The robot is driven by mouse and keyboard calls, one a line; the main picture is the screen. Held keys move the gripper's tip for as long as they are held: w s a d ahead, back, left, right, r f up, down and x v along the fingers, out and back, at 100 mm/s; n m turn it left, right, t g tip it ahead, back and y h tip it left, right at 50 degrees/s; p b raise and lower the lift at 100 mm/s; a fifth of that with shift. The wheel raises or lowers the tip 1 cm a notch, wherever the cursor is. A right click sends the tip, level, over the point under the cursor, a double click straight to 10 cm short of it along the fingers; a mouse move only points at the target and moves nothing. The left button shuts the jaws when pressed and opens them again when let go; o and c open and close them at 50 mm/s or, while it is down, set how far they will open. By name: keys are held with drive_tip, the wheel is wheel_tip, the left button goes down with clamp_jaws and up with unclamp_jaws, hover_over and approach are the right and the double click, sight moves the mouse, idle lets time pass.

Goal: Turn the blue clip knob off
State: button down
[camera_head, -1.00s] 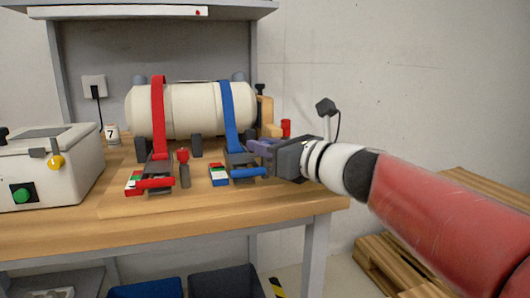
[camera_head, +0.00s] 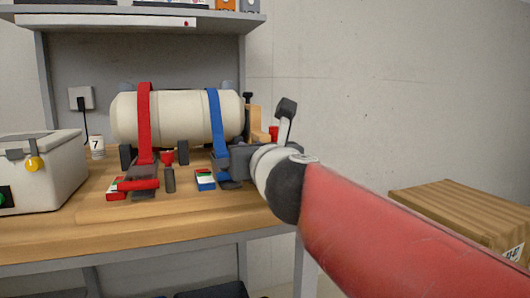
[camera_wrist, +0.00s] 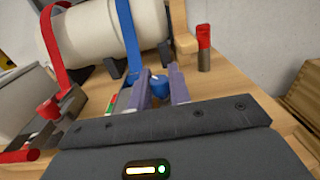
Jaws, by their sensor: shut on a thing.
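The blue clip holds a blue strap (camera_head: 217,125) over a cream cylinder (camera_head: 178,118). Its base (camera_head: 205,180) with a coloured label sits on the table. The blue clip knob (camera_wrist: 159,87) is between my gripper's two purple fingers in the wrist view, and only part of it shows. My gripper (camera_wrist: 160,84) is shut on the blue knob. In the head view, the gripper's dark body hides the fingertips and most of the blue handle. The label is partly covered in the wrist view, so I cannot read the knob's setting.
A red clip (camera_head: 138,184) with a red strap (camera_head: 145,125) stands left of the blue clip. A small red-topped post (camera_head: 168,158) is between them. A grey box (camera_head: 45,165) with a yellow knob is at far left. A red cylinder (camera_wrist: 204,47) stands right of the fingers.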

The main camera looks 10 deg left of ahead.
idle(0.3)
drive_tip(key=c, duration=1.3)
unclamp_jaws()
drive_tip(key=shift+c, duration=0.2)
drive_tip(key=p+v, duration=0.1)
drive_tip(key=v, duration=0.5)
drive_tip(key=shift+s+r+p, duration=0.1)
drive_tip(key=shift+s+p, duration=0.15)
drive_tip(key=shift+p, duration=0.15)
drive_tip(key=shift+s+d, duration=0.4)
drive_tip(key=shift+s, duration=0.15)
drive_tip(key=shift+o, duration=0.2)
